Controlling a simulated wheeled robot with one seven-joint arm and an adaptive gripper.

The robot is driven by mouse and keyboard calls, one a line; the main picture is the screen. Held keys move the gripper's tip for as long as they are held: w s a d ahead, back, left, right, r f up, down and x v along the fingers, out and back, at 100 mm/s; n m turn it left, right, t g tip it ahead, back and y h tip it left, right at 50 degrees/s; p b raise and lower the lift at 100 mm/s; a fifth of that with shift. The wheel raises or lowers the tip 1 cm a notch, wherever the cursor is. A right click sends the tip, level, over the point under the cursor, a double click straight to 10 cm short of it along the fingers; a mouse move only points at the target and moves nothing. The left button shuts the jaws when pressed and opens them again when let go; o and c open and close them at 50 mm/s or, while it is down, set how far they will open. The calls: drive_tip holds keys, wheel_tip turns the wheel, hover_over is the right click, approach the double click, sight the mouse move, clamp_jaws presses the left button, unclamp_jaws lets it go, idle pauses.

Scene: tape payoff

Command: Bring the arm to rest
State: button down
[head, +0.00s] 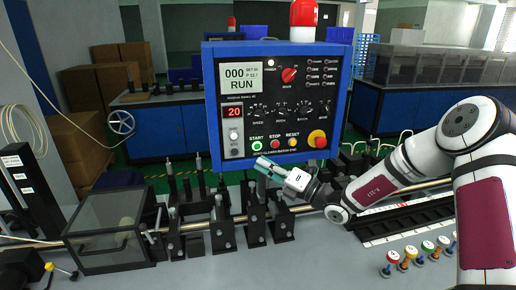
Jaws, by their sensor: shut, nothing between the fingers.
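My arm (384,188) reaches in from the right of the head view, bent at the elbow, with its forearm sloping toward the middle. My gripper (262,163) is shut and empty. In the picture it lies just below the START button (257,146) of the blue control panel (207,120); whether it touches the panel cannot be told. The panel's display (241,78) reads RUN, with 000 above it, and a red counter (233,111) shows 20. The START button is lit green.
Black roller brackets (222,232) stand along a metal rail below my gripper. A clear-lidded box (105,225) is at left. Several coloured-top knobs (410,252) stand at front right. The front middle of the grey table (270,270) is clear.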

drive_tip(key=s+a+r+n+g+h+b, duration=0.1)
drive_tip(key=s+a+r+n+g+h, duration=0.1)
drive_tip(key=s+n+g, duration=0.6)
drive_tip(key=s+a+r+n+g+h, duration=0.2)
drive_tip(key=s+a+n+g+h, duration=0.15)
drive_tip(key=s+n, duration=0.8)
drive_tip(key=s+d+r+n+t+h+b, duration=0.1)
drive_tip(key=s+d+n+h, duration=0.4)
drive_tip(key=d, duration=0.5)
drive_tip(key=s+d+r+n+t+h+b, duration=0.1)
drive_tip(key=s+d+r+n+t+h, duration=0.2)
drive_tip(key=s+d+n+h, duration=0.3)
drive_tip(key=s+d+n+t, duration=0.1)
drive_tip(key=s+d+n, duration=0.3)
drive_tip(key=n, duration=0.2)
drive_tip(key=shift+s+d+r, duration=0.2)
drive_tip(key=shift+d+r, duration=0.2)
